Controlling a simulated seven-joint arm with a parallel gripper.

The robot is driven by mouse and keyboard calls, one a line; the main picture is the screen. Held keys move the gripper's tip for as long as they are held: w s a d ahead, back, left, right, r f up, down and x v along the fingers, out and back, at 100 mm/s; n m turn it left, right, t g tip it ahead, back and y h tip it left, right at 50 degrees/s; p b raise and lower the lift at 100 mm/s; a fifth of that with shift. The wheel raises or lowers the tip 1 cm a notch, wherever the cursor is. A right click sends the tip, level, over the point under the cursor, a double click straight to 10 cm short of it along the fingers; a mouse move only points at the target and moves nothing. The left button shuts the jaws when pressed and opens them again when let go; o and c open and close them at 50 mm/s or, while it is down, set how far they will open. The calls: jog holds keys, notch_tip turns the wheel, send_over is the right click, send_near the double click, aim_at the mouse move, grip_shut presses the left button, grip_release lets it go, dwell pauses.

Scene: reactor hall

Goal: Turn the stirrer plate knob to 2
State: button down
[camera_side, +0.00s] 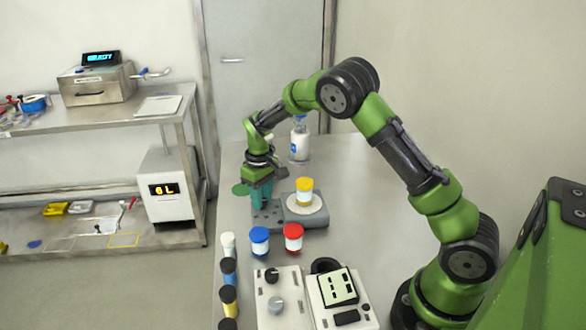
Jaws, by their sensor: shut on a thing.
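The stirrer plate (310,221) is a grey device on the bench, with a round white top at its right. A jar with a yellow cap (305,192) stands on that top. My gripper (262,200) points down over the left part of the stirrer plate, where its controls are. Its teal fingers are shut on the knob there. The fingers hide the knob, so I cannot read its setting or pointer.
A blue-capped jar (260,241) and a red-capped jar (293,237) stand just in front of the stirrer plate. A white-labelled bottle (300,141) stands behind. A knobbed box (283,310) and several capped vials are nearer. The bench's right side is clear.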

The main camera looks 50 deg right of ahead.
jog(key=m, duration=0.7)
jog(key=shift+r+m, duration=0.1)
jog(key=shift+m, duration=0.2)
jog(key=m, duration=0.4)
jog(key=shift+m, duration=1.9)
jog(key=c, duration=0.8)
grip_release()
